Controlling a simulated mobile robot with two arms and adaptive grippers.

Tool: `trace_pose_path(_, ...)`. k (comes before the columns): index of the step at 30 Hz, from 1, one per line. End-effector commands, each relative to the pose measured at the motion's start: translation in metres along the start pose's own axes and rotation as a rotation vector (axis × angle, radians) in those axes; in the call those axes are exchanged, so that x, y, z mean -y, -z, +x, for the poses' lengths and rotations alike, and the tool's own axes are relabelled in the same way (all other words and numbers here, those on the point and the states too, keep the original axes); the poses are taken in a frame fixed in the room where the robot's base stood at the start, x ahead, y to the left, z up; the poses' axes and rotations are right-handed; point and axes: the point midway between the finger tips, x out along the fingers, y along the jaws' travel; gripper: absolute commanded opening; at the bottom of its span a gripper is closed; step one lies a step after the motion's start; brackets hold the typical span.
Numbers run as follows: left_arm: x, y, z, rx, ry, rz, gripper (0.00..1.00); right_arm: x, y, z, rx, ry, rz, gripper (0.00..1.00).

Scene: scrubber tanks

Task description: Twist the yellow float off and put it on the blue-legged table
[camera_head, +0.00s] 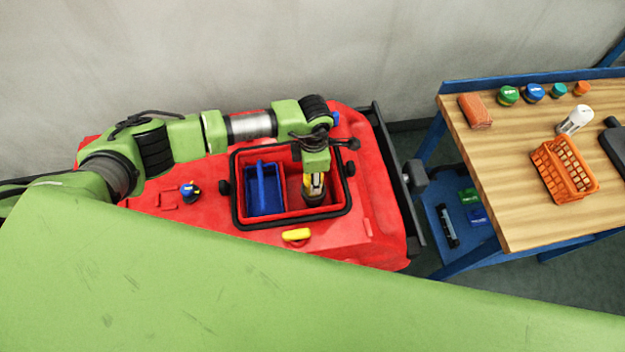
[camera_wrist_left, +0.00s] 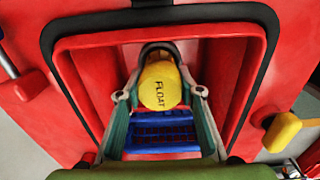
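The yellow float (camera_wrist_left: 158,88), marked FLOAT, shows in the left wrist view inside the red tank opening. It also shows in the head view (camera_head: 314,186), partly covered by my gripper. My left gripper (camera_head: 314,194) points down into the right part of the opening. In the left wrist view its fingers (camera_wrist_left: 160,84) stand on both sides of the float; whether they press on it is unclear. The blue-legged table (camera_head: 487,185) has a wooden top and stands to the right. My right gripper is not in view.
A blue basket (camera_head: 264,190) sits in the opening beside the gripper. A yellow piece (camera_head: 297,235) is on the red cover in front. The table holds an orange basket (camera_head: 563,172), a brick-like block (camera_head: 475,111), a white bottle (camera_head: 574,120) and several lids. Its near-left top is bare.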

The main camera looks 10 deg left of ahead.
Motion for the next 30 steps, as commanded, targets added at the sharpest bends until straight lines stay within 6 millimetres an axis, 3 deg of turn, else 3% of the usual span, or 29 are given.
trace_pose_path(6, -0.0002, -0.0002, 0.0002, 0.001, 0.0, -0.11, 0.0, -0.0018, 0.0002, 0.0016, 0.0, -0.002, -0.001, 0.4)
trace_pose_path(30, 0.0002, 0.0002, 0.0005, 0.0, 0.001, -0.29, 0.0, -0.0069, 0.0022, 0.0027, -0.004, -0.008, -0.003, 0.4)
